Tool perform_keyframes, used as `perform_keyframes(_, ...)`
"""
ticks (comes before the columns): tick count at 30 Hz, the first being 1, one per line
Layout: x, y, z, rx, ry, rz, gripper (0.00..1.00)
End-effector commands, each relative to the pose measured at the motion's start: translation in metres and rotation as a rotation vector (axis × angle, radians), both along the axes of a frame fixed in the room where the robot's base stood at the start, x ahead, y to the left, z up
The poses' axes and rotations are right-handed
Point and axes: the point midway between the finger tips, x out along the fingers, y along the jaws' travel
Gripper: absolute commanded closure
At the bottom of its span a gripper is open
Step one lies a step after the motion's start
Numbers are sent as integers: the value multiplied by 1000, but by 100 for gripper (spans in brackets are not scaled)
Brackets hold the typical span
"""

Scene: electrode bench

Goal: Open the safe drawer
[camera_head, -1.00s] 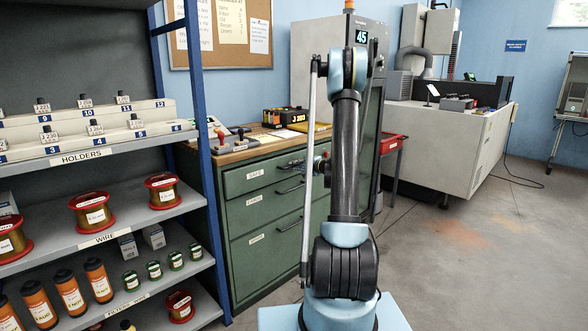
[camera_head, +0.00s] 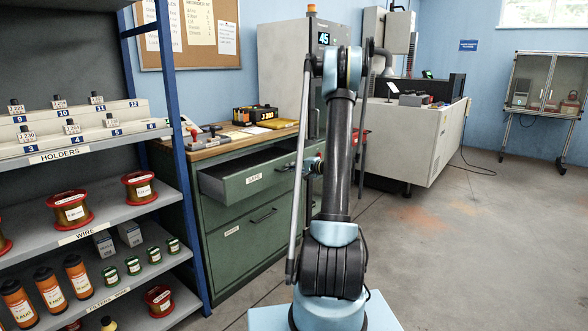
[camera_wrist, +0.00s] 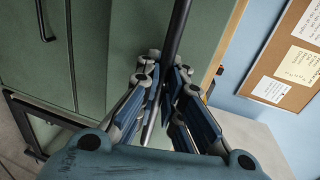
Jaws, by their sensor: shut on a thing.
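The safe drawer (camera_head: 254,180), green with a white SAFE label, is the top drawer of the green cabinet (camera_head: 245,245). It stands pulled out, with its dark inside showing at the top left. My gripper (camera_head: 308,166) is at the right part of its front, partly hidden behind my arm. In the wrist view my gripper (camera_wrist: 170,78) is shut on the drawer's dark bar handle (camera_wrist: 178,32), which runs between the fingers. The green drawer front (camera_wrist: 120,35) lies just behind the handle.
A lower drawer with a dark handle (camera_head: 263,215) is shut. Tools and a yellow-black box (camera_head: 262,114) lie on the wooden top (camera_head: 205,150). A blue-framed shelf (camera_head: 172,130) stands close on the left. The grey floor (camera_head: 455,250) at the right is clear.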

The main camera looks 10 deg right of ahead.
Motion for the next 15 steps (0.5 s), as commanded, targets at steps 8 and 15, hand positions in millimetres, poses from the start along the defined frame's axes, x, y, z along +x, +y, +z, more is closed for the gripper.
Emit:
perform_keyframes(8, -4, 6, -2, -4, 2, 13, 100)
perform_keyframes(15, -4, 8, -2, -3, 2, 15, 83)
